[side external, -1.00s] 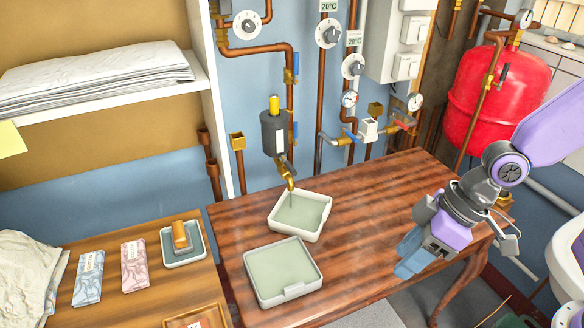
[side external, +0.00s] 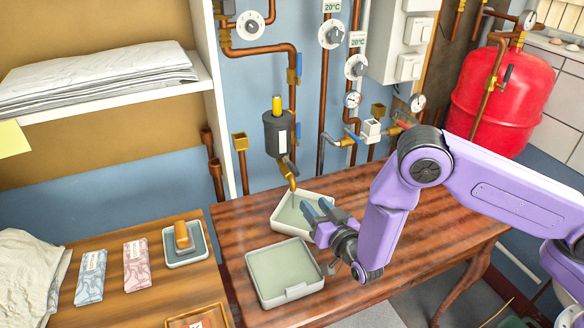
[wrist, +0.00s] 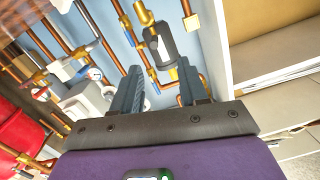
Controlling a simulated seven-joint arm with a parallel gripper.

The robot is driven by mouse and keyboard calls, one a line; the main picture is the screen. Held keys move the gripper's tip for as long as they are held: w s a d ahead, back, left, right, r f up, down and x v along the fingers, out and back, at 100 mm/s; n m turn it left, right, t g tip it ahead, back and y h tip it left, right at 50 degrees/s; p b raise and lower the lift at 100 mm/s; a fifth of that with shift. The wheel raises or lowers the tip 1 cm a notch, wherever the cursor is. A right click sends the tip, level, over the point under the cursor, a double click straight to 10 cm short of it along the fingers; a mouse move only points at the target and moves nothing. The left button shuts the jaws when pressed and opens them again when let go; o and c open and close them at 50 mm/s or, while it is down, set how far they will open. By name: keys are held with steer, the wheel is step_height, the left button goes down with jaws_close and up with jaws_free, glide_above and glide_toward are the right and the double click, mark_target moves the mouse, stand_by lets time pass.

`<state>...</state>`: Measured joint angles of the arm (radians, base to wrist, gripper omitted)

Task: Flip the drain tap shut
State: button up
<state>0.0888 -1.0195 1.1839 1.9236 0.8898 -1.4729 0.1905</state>
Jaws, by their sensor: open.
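The brass drain tap (side external: 288,174) sits under the dark grey cylinder (side external: 277,135) on the wall, its spout pointing down over a white tray. A small dark lever shows beside the tap; its exact position is too small to tell. My gripper (side external: 316,207) is open and empty over the tray, below and to the right of the spout, and apart from it. In the wrist view my gripper (wrist: 161,68) has its two fingers spread, with the cylinder (wrist: 160,45) beyond them and brasswork of the tap (wrist: 143,12) at the top edge.
The white tray (side external: 276,228) under the spout and a second pale tray (side external: 262,292) stand on the wooden table (side external: 420,205). Pipes, valves and gauges (side external: 352,99) line the wall behind. A shelf (side external: 120,102) stands left.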

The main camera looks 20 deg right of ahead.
steer(key=d, duration=0.1)
glide_toward(285, 157)
steer(key=shift+t+h, duration=0.3)
steer(key=shift+t, duration=0.1)
steer(key=w, duration=0.2)
steer(key=w+f, duration=0.1)
steer(key=w, duration=0.2)
steer(key=shift+w+f, duration=0.25)
steer(key=shift+w, duration=0.1)
jaws_close()
